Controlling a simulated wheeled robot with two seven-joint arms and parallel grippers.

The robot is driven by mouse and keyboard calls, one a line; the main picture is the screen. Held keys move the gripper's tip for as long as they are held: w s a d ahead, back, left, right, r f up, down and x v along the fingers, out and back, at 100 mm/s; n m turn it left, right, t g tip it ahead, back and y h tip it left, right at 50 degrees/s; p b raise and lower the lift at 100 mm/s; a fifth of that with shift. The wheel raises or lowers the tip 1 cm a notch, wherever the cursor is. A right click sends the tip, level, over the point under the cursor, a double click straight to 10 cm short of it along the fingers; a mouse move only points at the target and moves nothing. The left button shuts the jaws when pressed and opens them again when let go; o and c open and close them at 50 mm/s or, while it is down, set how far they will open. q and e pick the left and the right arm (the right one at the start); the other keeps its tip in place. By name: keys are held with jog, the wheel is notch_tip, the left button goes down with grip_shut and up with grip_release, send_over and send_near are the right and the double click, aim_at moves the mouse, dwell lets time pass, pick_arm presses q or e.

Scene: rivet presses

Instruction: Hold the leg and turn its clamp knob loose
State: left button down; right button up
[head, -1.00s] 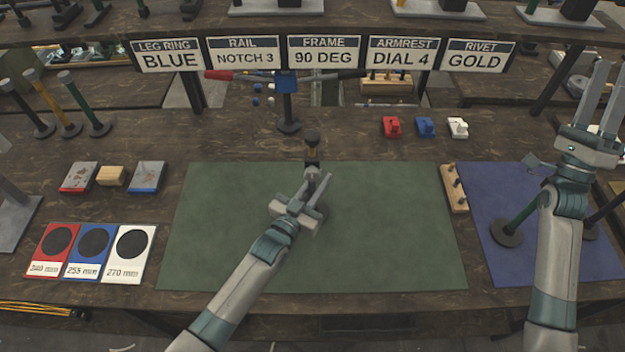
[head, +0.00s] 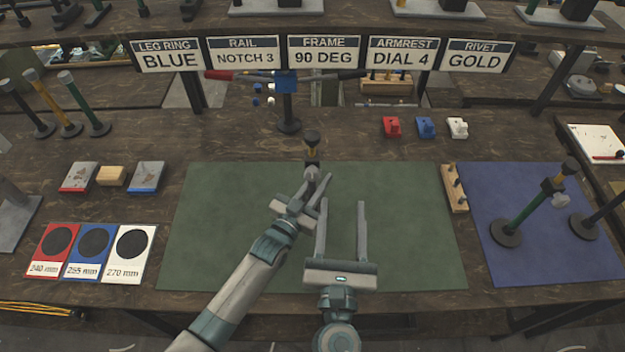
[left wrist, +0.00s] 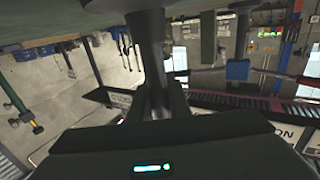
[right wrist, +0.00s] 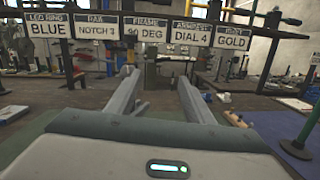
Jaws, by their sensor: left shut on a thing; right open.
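In the left wrist view the leg is a dark post (left wrist: 148,50) between the fingers. My right gripper (head: 341,204) is open and empty over the green mat, in front and to the right of the leg. Its spread fingers show in the right wrist view (right wrist: 157,82).
The green mat (head: 400,240) is otherwise clear. A wooden peg block (head: 454,188) lies at its right edge. Another leg (head: 527,206), green with a grey knob, stands on the blue mat (head: 545,265). Red, blue and white small blocks (head: 425,127) sit behind.

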jog(key=m+g+y, duration=0.1)
jog(key=y, duration=0.1)
send_near(313, 177)
jog(key=s, duration=0.3)
jog(key=shift+s+a+r, duration=0.1)
jog(key=shift+s+a, duration=0.05)
jog(key=shift+a, duration=0.05)
jog(key=w, duration=1.2)
jog(key=c, duration=1.1)
jog(key=shift+o, duration=0.2)
